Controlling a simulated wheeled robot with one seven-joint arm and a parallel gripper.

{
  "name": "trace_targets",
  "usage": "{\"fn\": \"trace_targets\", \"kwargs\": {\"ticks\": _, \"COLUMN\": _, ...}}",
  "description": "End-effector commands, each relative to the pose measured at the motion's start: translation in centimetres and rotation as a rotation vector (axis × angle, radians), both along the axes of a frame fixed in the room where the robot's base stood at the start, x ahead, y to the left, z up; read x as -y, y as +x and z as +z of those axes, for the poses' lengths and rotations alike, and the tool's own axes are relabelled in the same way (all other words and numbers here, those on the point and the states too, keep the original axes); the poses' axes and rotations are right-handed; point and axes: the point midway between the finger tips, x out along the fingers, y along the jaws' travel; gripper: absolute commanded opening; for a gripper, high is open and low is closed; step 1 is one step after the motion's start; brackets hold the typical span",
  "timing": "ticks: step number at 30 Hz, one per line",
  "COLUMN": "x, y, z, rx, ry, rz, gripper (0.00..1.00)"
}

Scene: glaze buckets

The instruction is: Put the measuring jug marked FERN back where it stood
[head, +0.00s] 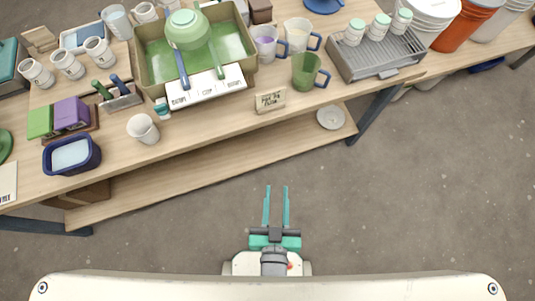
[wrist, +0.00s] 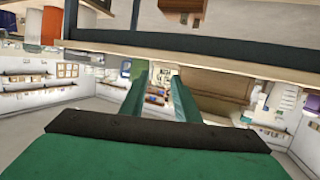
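Several jug-like vessels with blue handles stand on the workbench (head: 200,120) in the head view. A green jug (head: 305,72) is nearest the front edge, a cream jug (head: 297,36) is behind it, and a jug with purple contents (head: 265,45) is to the left. I cannot read a FERN mark on any of them. My gripper (head: 276,188) is in front of the bench, over the floor, with its two teal fingers apart and nothing between them. The wrist view also shows the open fingers (wrist: 160,85), with no jug between them.
A green basin (head: 152,52) holds a bowl and ladles. A grey rack (head: 375,58) with white jars is to the right. A lower shelf (head: 220,165) runs beneath. Open floor lies in front.

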Motion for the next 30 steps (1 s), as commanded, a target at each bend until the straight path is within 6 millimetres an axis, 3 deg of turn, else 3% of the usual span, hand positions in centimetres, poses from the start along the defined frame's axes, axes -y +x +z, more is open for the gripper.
{"fn": "trace_targets", "kwargs": {"ticks": 3, "x": -1.3, "y": -3.1, "z": 1.0, "rx": 0.007, "ry": 0.005, "rz": 0.025, "gripper": 0.29}}
{"fn": "trace_targets", "kwargs": {"ticks": 9, "x": -2.4, "y": -5.4, "z": 2.4, "rx": 0.026, "ry": 0.011, "rz": 0.046, "gripper": 0.29}}
{"fn": "trace_targets", "kwargs": {"ticks": 30, "x": -2.5, "y": -5.7, "z": 2.6, "rx": 0.030, "ry": 0.012, "rz": 0.049, "gripper": 0.29}}
